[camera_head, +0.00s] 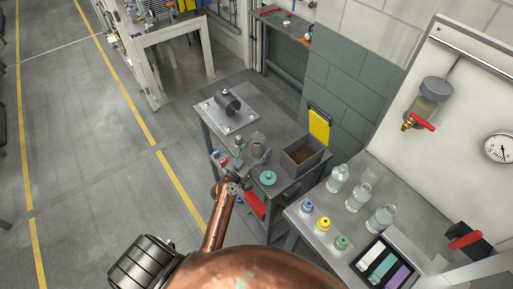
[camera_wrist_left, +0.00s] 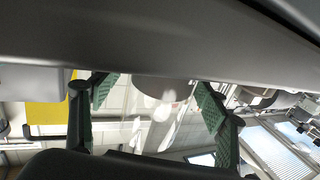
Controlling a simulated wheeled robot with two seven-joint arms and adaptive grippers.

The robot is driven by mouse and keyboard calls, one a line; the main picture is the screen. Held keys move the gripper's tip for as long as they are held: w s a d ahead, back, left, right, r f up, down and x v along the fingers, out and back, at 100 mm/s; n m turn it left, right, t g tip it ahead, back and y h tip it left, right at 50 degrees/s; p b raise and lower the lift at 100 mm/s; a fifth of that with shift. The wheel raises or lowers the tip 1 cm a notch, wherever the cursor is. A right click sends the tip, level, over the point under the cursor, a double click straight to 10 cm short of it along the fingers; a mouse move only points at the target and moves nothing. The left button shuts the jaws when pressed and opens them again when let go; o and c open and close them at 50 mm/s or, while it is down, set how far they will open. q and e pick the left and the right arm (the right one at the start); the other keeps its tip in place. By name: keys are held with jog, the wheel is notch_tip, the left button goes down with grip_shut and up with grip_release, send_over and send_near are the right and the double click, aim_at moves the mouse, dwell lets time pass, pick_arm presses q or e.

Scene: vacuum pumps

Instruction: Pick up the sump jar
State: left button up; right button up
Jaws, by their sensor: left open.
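A clear glass jar (camera_head: 258,143), which looks like the sump jar, stands on the small grey workbench (camera_head: 215,128) in the head view. My left gripper (camera_head: 251,160) is open at the near side of the jar, with its fingers toward it. In the left wrist view, the open green-padded fingers (camera_wrist_left: 153,97) lie left and right of a blurry, see-through shape (camera_wrist_left: 165,115), probably the jar. Whether the fingers touch it, I cannot tell. The wrist housing hides part of that view. My right gripper is not in view.
A teal round piece (camera_head: 268,178) lies right of the gripper, near a grey open bin (camera_head: 305,155). A dark cylinder (camera_head: 228,102) sits on a plate behind. Clear bottles (camera_head: 358,197) and small colored-cap bottles (camera_head: 323,224) stand on the right bench. The floor at left is clear.

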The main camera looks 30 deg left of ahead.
pick_arm(q)
jog(key=c, duration=1.4)
jog(key=shift+c, duration=0.3)
